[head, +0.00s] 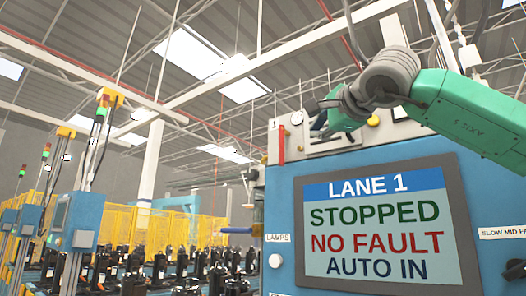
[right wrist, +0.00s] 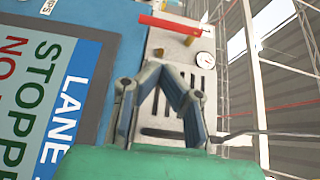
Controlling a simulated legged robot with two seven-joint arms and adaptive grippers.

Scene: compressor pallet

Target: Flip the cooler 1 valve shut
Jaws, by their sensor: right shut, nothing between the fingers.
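The red valve handle (head: 281,145) stands upright at the left end of a pale plate (head: 310,144) marked "1", above the lane screen. In the right wrist view the red handle (right wrist: 170,23) lies across the top of the picture, with brass-coloured fittings near it. A round gauge (head: 297,118) sits just right of the handle; it also shows in the right wrist view (right wrist: 203,58). My right gripper (head: 318,117) is in front of the plate, right of the handle and apart from it. Its fingers (right wrist: 158,68) are together and empty. My left gripper is out of view.
The blue cabinet (head: 280,190) carries a large screen (head: 380,226) reading "STOPPED, NO FAULT". A yellow knob (head: 373,120) is on the plate, partly behind my right arm. Yellow fencing (head: 130,226) and machinery stand far left. Open air lies left of the cabinet.

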